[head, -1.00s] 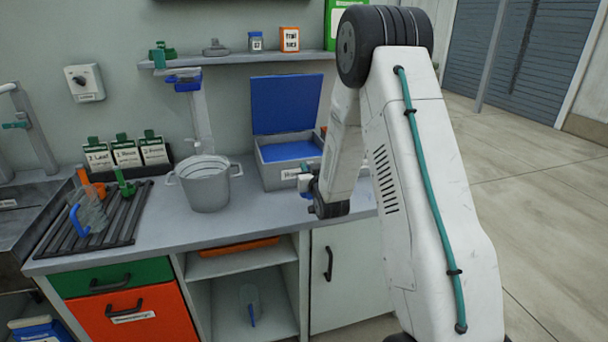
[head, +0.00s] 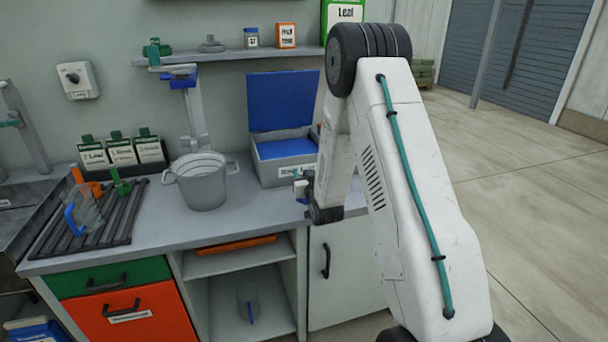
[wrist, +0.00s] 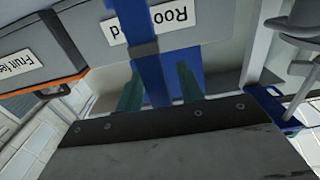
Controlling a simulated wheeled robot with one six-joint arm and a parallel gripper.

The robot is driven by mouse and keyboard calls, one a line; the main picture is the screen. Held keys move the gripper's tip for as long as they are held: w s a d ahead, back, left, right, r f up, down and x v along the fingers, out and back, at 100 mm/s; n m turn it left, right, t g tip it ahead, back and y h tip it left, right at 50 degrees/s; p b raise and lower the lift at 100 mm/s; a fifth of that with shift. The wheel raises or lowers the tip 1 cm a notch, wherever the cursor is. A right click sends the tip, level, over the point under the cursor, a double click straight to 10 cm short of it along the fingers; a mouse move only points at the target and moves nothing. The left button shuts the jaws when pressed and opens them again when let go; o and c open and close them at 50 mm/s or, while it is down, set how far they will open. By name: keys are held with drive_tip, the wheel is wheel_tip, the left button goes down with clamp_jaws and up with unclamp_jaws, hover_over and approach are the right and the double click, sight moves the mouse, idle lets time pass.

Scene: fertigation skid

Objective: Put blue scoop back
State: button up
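In the wrist view, a blue bar with a grey band, which I take for the blue scoop's handle (wrist: 151,78), runs between the two teal fingers of my gripper (wrist: 158,82). The scoop's bowl is not visible. In the head view my gripper (head: 302,190) is by the front of the grey box with an open blue lid (head: 282,102), mostly hidden by my arm. The Root label (wrist: 170,14) on that box shows upside down behind the bar.
A grey pot (head: 205,186) stands left of the box. A dark rack (head: 95,228) holds a clear jug with a blue handle (head: 75,218). A Fruit-labelled box (wrist: 22,68) is close by in the wrist view. A shelf (head: 235,56) and a post (head: 195,115) rise behind the counter.

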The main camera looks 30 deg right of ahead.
drive_tip(key=shift+r, duration=0.1)
drive_tip(key=v, duration=1.2)
drive_tip(key=s+a+r+n+g+y, duration=0.25)
drive_tip(key=s+a+r+g, duration=0.35)
drive_tip(key=a+r+g, duration=0.35)
drive_tip(key=s+a+r+g, duration=0.2)
drive_tip(key=s+a+r, duration=0.1)
drive_tip(key=s, duration=0.6)
drive_tip(key=s+a+r+g+y, duration=0.1)
drive_tip(key=s+a+r+g, duration=0.1)
drive_tip(key=s, duration=0.7)
drive_tip(key=s+a+r+g+y, duration=0.1)
drive_tip(key=s+a+r, duration=0.3)
drive_tip(key=s, duration=0.5)
drive_tip(key=shift+s+n+g, duration=0.35)
drive_tip(key=shift+s+g, duration=0.05)
drive_tip(key=shift+g, duration=0.45)
drive_tip(key=shift+r+y, duration=0.1)
drive_tip(key=shift+y, duration=0.15)
